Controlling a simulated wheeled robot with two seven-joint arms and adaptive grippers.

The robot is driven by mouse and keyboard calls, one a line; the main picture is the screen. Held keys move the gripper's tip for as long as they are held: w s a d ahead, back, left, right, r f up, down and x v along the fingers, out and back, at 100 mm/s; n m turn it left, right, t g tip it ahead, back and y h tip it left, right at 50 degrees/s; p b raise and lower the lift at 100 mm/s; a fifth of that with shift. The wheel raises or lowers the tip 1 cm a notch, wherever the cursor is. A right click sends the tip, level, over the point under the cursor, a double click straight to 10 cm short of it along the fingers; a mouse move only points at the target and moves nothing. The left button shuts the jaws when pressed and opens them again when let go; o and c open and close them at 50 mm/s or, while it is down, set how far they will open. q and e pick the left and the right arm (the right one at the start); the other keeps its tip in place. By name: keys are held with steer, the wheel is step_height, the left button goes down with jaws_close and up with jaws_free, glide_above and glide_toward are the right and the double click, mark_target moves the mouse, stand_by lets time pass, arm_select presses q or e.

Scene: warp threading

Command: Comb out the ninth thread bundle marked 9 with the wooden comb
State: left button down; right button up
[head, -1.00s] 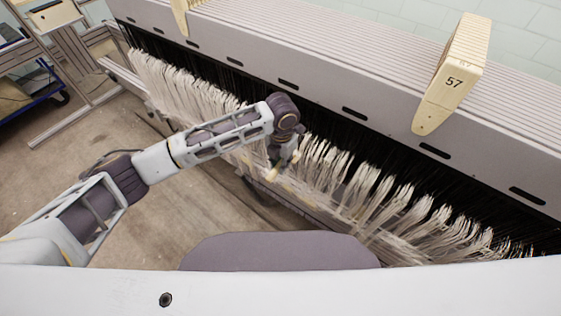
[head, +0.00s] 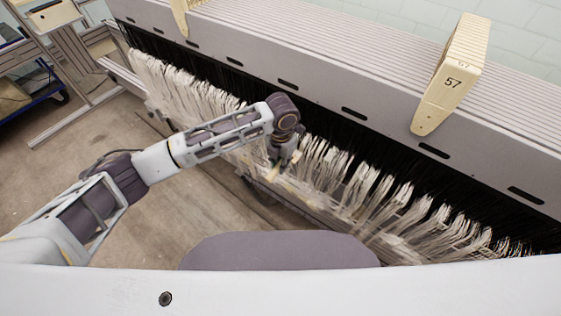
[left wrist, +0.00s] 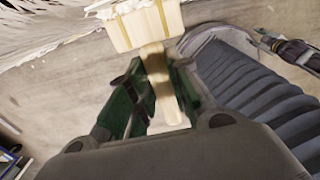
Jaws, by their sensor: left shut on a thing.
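The wooden comb (left wrist: 146,26) is pale, with a wide head and a narrow handle. My left gripper (left wrist: 156,92) is shut on the handle, which lies between its green fingers, with the head pointing away from it. In the head view my left gripper (head: 276,166) hangs at the front of the row of white thread bundles (head: 325,165). White threads also show beside the comb head in the left wrist view (left wrist: 50,35). I cannot tell whether the comb's teeth touch them. No mark 9 is readable. My right gripper is not in view.
A long grey loom beam (head: 300,75) with dark slots runs behind the threads. A cream bracket marked 57 (head: 450,85) stands on it at the right. A blue-edged cart (head: 30,100) stands far left. The concrete floor (head: 150,215) in front of the loom is clear.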

arm_select(q)
steer(key=shift+p, duration=0.3)
stand_by(0.7)
stand_by(0.5)
steer(key=shift+w+f+b, duration=0.1)
steer(key=shift+f+b, duration=0.35)
steer(key=shift+f, duration=1.35)
steer(key=shift+w+d+f+b, duration=0.15)
steer(key=shift+f+b, duration=0.6)
steer(key=shift+f, duration=1)
